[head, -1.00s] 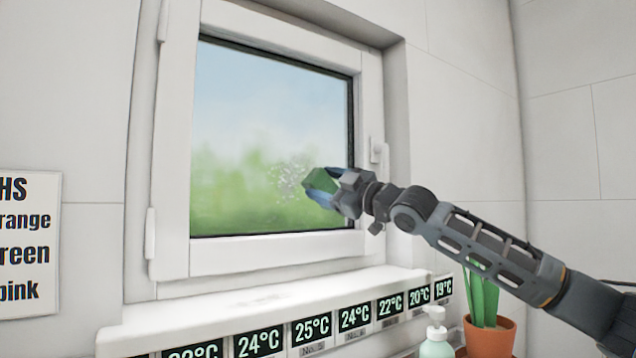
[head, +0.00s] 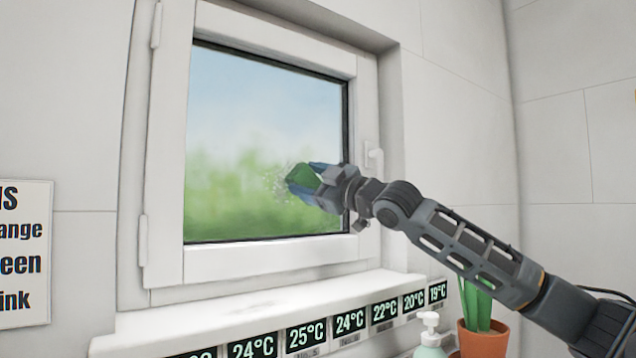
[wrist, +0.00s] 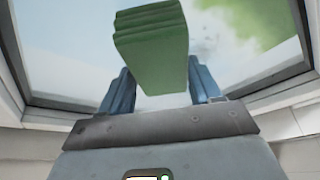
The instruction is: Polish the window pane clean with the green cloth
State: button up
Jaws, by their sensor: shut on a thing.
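The window pane (head: 240,130) is set in a white frame and shows blue sky and blurred green. A patch of whitish specks (head: 280,182) marks its lower middle, just left of the cloth. My gripper (head: 306,186) is shut on the folded green cloth (head: 303,176) at the lower right part of the pane. In the wrist view the green cloth (wrist: 151,45) stands out beyond the blue fingers (wrist: 155,92), with whitish smears on the glass to its right. Whether the cloth touches the glass, I cannot tell.
A window handle (head: 372,158) is on the right of the frame, close to my arm. Below is a white ledge (head: 250,300) with several temperature labels. A pump bottle (head: 430,340) and a potted plant (head: 484,338) stand at the lower right. A sign (head: 22,255) hangs at left.

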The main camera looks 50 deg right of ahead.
jog(key=shift+w+a, duration=0.25)
jog(key=shift+a, duration=0.8)
jog(key=shift+w+a, duration=0.25)
jog(key=shift+a, duration=0.8)
jog(key=shift+a, duration=0.1)
jog(key=shift+w+a+b, duration=0.15)
jog(key=shift+w+a, duration=0.15)
jog(key=shift+a, duration=0.5)
jog(key=shift+w+a+b, duration=0.15)
jog(key=shift+w+a, duration=0.15)
jog(key=shift+a, duration=0.5)
jog(key=shift+r+p, duration=0.75)
jog(key=shift+r, duration=0.3)
jog(key=shift+s+d+f, duration=0.1)
jog(key=shift+s+d, duration=0.1)
jog(key=shift+d, duration=0.55)
jog(key=shift+s+d+r, duration=0.1)
jog(key=shift+s+d, duration=0.05)
jog(key=shift+d, duration=0.55)
jog(key=shift+s+d+f, duration=0.1)
jog(key=shift+s+d, duration=0.1)
jog(key=shift+d, duration=0.55)
jog(key=s+d, duration=0.2)
jog(key=d, duration=0.4)
jog(key=shift+s, duration=0.1)
